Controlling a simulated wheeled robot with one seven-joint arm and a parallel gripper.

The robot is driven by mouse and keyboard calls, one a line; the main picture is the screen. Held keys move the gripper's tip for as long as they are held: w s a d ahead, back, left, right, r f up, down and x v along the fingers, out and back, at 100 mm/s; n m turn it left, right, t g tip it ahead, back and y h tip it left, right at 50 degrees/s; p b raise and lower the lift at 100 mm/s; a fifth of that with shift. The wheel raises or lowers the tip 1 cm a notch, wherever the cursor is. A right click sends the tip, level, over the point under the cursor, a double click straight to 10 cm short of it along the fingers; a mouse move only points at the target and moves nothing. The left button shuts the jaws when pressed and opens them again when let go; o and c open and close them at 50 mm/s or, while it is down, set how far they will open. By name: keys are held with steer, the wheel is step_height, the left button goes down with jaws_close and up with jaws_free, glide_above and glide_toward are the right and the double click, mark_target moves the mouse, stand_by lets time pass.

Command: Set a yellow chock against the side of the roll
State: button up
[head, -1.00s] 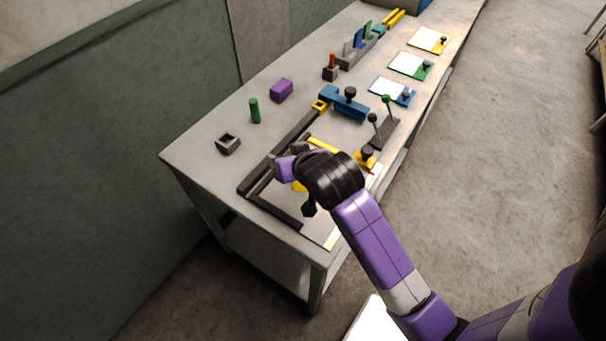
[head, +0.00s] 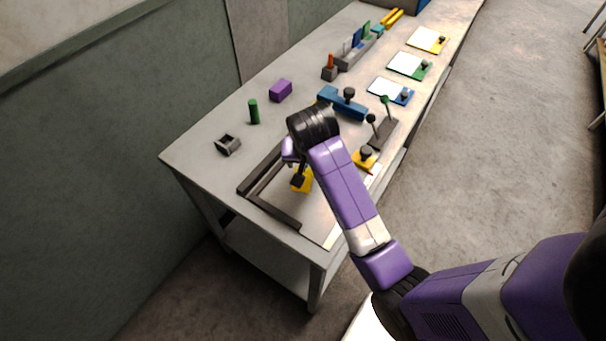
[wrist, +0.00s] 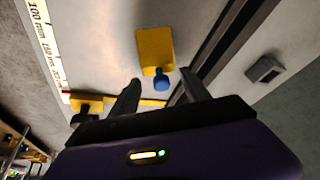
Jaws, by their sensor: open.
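A yellow block (head: 303,184) lies inside the dark L-shaped frame at the near end of the bench. In the wrist view the yellow block (wrist: 154,48) is flat, with a blue knob (wrist: 161,82) at its lower edge. My gripper (wrist: 160,88) is open, its fingers to either side of the knob in that picture; I cannot tell whether they touch it. In the head view my gripper (head: 297,178) hangs over the block and partly hides it. Another yellow piece with a black knob (head: 364,157) sits to the right. I cannot make out a roll for certain.
The dark frame (head: 268,207) borders the work area. A grey square holder (head: 228,145), a green cylinder (head: 253,112) and a purple block (head: 281,91) stand to its left and behind. A blue clamp-like piece (head: 330,97) and upright levers (head: 384,128) stand beyond my arm.

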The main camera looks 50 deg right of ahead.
steer(key=shift+x, duration=1.55)
steer(key=shift+s, duration=0.1)
steer(key=shift+c, duration=0.2)
jaws_close()
steer(key=shift+r, duration=0.15)
